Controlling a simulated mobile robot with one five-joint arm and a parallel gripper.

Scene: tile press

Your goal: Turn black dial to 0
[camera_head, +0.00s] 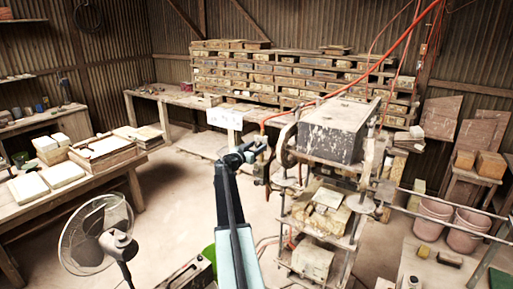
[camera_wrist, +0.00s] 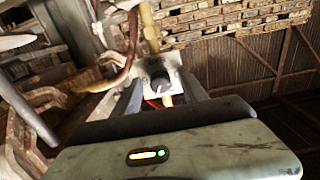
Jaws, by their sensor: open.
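The black dial (camera_wrist: 158,81) shows in the wrist view, on a pale metal plate with a yellow pipe above it. A light mark shows on the dial's lower part, but the numbers are too small to read. My gripper (camera_wrist: 160,84) is open, with one dark finger on each side of the dial in the picture. Whether the fingers touch the dial cannot be told. In the head view my gripper (camera_head: 246,157) is at the end of my arm, just left of the tile press (camera_head: 332,135). The dial cannot be made out there.
A red hose (camera_head: 375,65) rises from the press to the upper right. A fan (camera_head: 98,234) stands at the lower left near a wooden table (camera_head: 75,182) with tiles. Stacked tile racks (camera_head: 290,72) line the back wall. Some floor between table and press is clear.

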